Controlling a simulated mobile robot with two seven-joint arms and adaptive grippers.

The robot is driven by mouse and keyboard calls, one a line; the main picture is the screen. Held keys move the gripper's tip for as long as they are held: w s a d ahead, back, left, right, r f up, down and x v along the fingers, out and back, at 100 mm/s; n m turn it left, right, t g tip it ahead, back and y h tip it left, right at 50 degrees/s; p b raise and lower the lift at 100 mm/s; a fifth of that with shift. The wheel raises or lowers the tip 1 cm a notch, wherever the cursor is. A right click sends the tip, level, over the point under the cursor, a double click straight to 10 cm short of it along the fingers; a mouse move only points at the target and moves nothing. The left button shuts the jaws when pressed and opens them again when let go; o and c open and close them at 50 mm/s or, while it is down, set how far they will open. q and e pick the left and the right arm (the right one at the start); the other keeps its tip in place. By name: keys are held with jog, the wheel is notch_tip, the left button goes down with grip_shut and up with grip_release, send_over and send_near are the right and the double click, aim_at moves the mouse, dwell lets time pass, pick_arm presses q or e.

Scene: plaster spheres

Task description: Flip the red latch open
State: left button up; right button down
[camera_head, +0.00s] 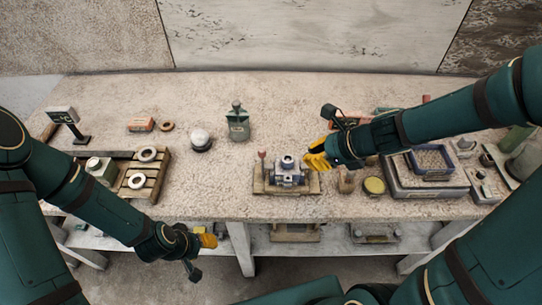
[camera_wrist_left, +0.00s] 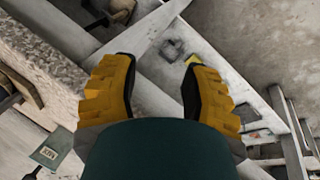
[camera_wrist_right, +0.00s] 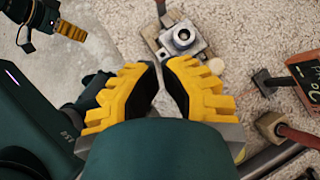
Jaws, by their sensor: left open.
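A small grey device (camera_head: 287,172) sits on a wooden base (camera_head: 262,187) near the table's front edge. A thin lever with a red knob (camera_head: 262,155) stands upright at its left side; this looks like the red latch. My right gripper (camera_head: 317,156) is just right of the device, apart from the lever. In the right wrist view its fingers nearly meet, with nothing visible between them, and the device (camera_wrist_right: 183,38) lies beyond their tips. My left gripper (camera_head: 207,238) is open and empty, low in front of the table edge. It also shows in the left wrist view (camera_wrist_left: 160,70).
A green bottle (camera_head: 238,122) and a white-topped dome (camera_head: 201,140) stand behind the device. A wooden tray with rings (camera_head: 163,170) is at left. A yellow-topped tin (camera_head: 374,186) and a blue tray (camera_head: 451,176) are at right.

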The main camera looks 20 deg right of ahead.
jog(key=b, duration=0.6)
send_near(262, 161)
notch_tip(262, 161, down, 4)
jog(key=shift+d+f, duration=0.15)
jog(key=shift+f, duration=0.1)
jog(key=shift+w+a+r, duration=0.25)
jog(key=shift+w+a, duration=0.5)
jog(key=shift+a, duration=0.1)
pick_arm(q)
notch_tip(262, 161, down, 6)
jog(key=s, duration=0.1)
jog(key=shift+s+d+g, duration=0.15)
jog(key=shift+s+g, duration=0.15)
jog(key=shift+s, duration=0.1)
pick_arm(e)
jog(key=shift+w+a, duration=0.5)
pick_arm(q)
jog(key=shift+r, duration=0.2)
pick_arm(e)
jog(key=shift+a, duration=0.1)
pick_arm(q)
jog(key=shift+w+r+p, duration=0.15)
jog(key=shift+r+p, duration=0.3)
jog(key=shift+p, duration=0.2)
pick_arm(e)
jog(key=shift+w+a+r+h, duration=0.1)
jog(key=shift+a+h, duration=0.15)
jog(key=shift+h, duration=0.05)
